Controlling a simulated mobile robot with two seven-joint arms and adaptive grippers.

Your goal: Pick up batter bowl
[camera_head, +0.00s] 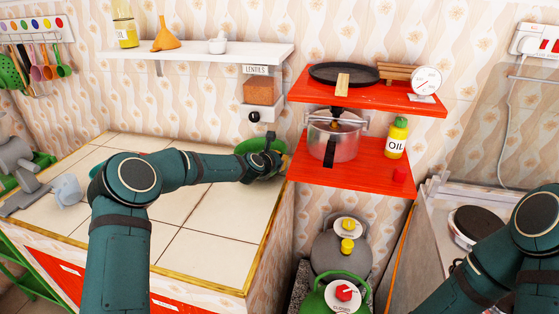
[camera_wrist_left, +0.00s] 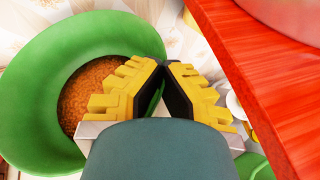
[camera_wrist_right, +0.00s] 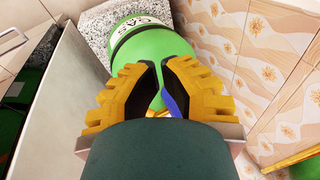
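The green bowl (camera_head: 247,146) stands on the tiled counter at its right back corner, below the lentil dispenser. In the left wrist view the bowl (camera_wrist_left: 38,102) fills the left side, with orange-brown lentil-like contents (camera_wrist_left: 88,88) inside. My left gripper (camera_head: 272,158) is at the bowl's right edge. In the left wrist view its fingers (camera_wrist_left: 166,75) are close together on either side of the bowl's rim and look shut on it. My right gripper (camera_wrist_right: 158,72) is outside the head view.
The lentil dispenser (camera_head: 261,90) hangs above the bowl. A light blue mug (camera_head: 67,190) is on the left counter. The counter middle is clear.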

